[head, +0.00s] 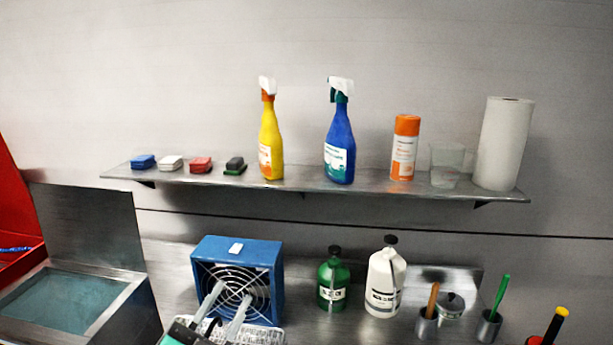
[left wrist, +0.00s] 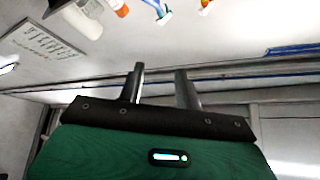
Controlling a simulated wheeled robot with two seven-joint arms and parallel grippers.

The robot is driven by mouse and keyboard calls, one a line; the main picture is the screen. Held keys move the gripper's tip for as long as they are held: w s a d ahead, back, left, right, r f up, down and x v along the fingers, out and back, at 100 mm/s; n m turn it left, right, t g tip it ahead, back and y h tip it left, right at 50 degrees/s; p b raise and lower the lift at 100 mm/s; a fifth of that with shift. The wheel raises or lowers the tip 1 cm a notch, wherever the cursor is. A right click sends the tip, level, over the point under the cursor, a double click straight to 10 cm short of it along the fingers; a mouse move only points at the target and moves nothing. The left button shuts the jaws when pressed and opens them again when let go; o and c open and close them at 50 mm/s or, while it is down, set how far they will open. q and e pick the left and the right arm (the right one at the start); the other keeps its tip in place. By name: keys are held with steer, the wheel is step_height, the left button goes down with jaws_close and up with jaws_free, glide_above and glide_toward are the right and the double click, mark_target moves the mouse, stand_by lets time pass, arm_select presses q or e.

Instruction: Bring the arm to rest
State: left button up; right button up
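My left gripper (head: 223,307) comes in at the bottom of the head view, in front of a blue box-shaped fan (head: 262,255). Its two grey fingers point up and stand apart with nothing between them. In the left wrist view the fingers (left wrist: 160,85) also show spread and empty, above the green gripper body. My right gripper is in neither view.
A wall shelf (head: 310,187) holds several blocks, a yellow spray bottle (head: 270,142), a blue one (head: 339,143), an orange-capped can (head: 403,150) and a paper roll (head: 503,145). Below stand a green bottle (head: 331,280) and a white one (head: 384,282). A sink (head: 70,300) is at left.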

arm_select(q)
steer(key=s+a+f+n+g+y, duration=0.2)
steer(key=a+f+n+g+y, duration=0.3)
steer(key=f, duration=0.6)
steer(key=s+a+f+n+g+y, duration=0.25)
steer(key=a+f+n+y, duration=0.3)
steer(key=f, duration=0.45)
steer(key=s+f+g, duration=1)
steer(key=s+f, duration=0.3)
steer(key=s, duration=0.3)
step_height(320, 180, down, 30)
steer(key=s+g, duration=0.1)
steer(key=g, duration=0.1)
steer(key=s+a+f, duration=0.3)
steer(key=s+f, duration=1.6)
steer(key=f, duration=0.1)
steer(key=shift+s+a+f+g, duration=0.15)
steer(key=shift+s+f+g, duration=0.15)
steer(key=shift+s+g, duration=0.1)
